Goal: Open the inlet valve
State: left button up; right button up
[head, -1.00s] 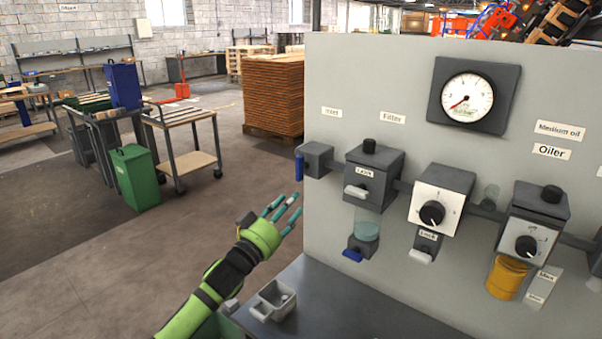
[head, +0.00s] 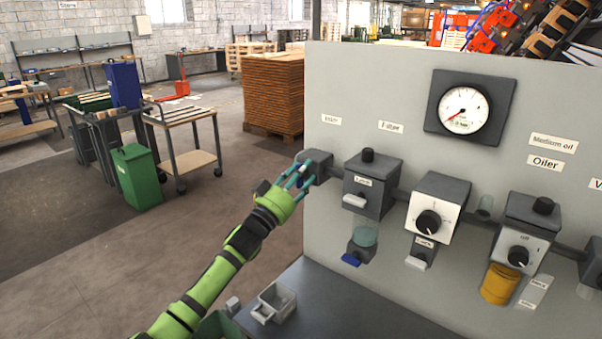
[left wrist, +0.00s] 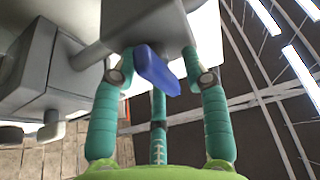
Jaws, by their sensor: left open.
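The inlet valve (head: 318,161) is a grey block at the left end of the panel's pipe row, under the inlet label (head: 331,120). Its blue handle (left wrist: 156,70) hangs down from the block in the left wrist view. My left gripper (head: 297,176) is at the valve, its teal fingers open around the blue handle. In the left wrist view one finger stands on each side of the handle and a third is behind it. I cannot tell whether any finger touches it. In the head view the fingers mostly cover the handle. My right gripper is not in view.
The filter unit (head: 371,185) with a grey lever stands right of the valve. A dial gauge (head: 464,110) is above, and regulator and oiler knobs are farther right. A small grey tray (head: 274,303) sits on the bench below. Free air lies left of the panel.

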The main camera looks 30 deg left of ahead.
pick_arm(q)
grip_shut()
jog(key=shift+m, duration=0.4)
jog(key=m+h+b, duration=0.1)
jog(key=m+h, duration=0.1)
jog(key=m, duration=0.2)
jog(key=shift+f+g+b, duration=0.15)
jog(key=shift+g+b, duration=0.15)
jog(key=shift+g, duration=0.1)
jog(key=m+h, duration=0.1)
jog(key=m, duration=0.2)
jog(key=m+g+h, duration=0.1)
jog(key=m+h, duration=0.1)
jog(key=m, duration=0.1)
jog(key=shift+d+g+b, duration=0.1)
jog(key=shift+g+b, duration=0.2)
jog(key=shift+b, duration=0.05)
jog(key=m+g, duration=0.1)
jog(key=m, duration=0.2)
jog(key=m+g+h, duration=0.1)
jog(key=m, duration=0.2)
jog(key=shift+f+p, duration=0.1)
jog(key=shift+p, duration=0.3)
jog(key=m+g+p, duration=0.1)
jog(key=m, duration=0.2)
jog(key=shift+f+h, duration=0.1)
jog(key=shift+h, duration=0.2)
jog(key=shift+f+m+g+p, duration=0.15)
jog(key=shift+m+g+p, duration=0.45)
jog(key=shift+m, duration=0.6)
